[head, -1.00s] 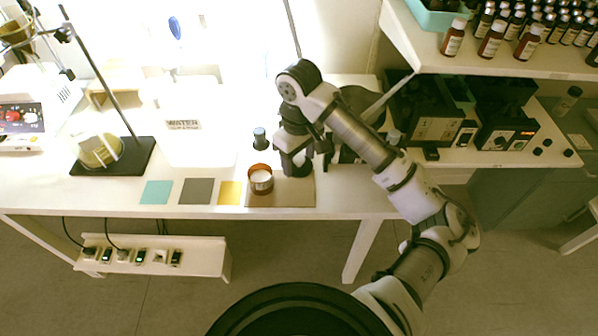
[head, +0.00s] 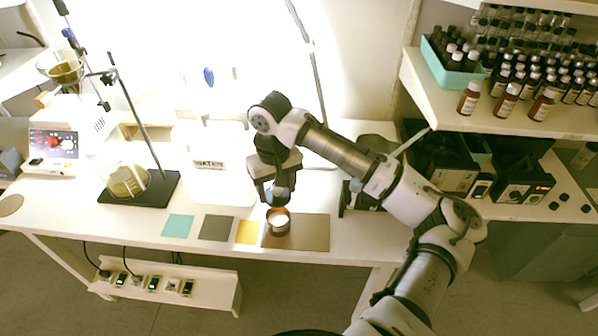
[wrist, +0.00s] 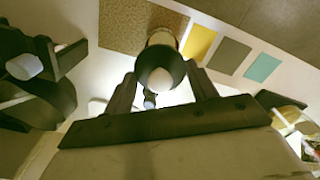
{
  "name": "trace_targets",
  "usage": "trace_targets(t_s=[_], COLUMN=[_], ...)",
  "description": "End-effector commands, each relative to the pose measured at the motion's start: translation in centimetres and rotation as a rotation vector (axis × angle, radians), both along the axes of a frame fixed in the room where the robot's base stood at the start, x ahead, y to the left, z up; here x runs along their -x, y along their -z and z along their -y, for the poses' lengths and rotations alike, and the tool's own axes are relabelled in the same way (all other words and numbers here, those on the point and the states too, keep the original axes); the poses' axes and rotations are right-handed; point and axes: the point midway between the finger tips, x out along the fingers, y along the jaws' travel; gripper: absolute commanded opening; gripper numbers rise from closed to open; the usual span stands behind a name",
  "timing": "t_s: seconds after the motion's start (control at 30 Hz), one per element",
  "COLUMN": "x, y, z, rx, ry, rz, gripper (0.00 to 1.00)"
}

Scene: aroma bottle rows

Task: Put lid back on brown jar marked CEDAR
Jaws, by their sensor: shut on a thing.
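The brown jar (head: 278,228) stands upright at the left end of the tan mat (head: 310,235), with pale contents or a pale face showing; no marking is readable. In the wrist view the jar (wrist: 162,37) shows just beyond my fingers, partly covered. My gripper (head: 272,195) is just above and behind the jar in the head view. In the wrist view my gripper (wrist: 162,80) is shut on a dark round piece with a pale round face, apparently the lid (wrist: 160,62). It overlaps the jar's near end; I cannot tell whether they touch.
Teal (head: 178,226), grey (head: 217,228) and yellow (head: 247,232) squares lie left of the mat. A stand base (head: 140,190) with a flask is further left. Dark devices (head: 440,165) and a shelf of bottles (head: 510,115) are at right.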

Motion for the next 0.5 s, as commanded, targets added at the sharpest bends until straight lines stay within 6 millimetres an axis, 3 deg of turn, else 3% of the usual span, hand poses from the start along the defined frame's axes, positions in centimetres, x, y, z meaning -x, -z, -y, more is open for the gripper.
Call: trace_targets(t_s=[0.5], x=[0.0], y=[3.9], z=[-0.4], rx=[0.002], ry=[0.013], rz=[0.003], gripper=[0.35])
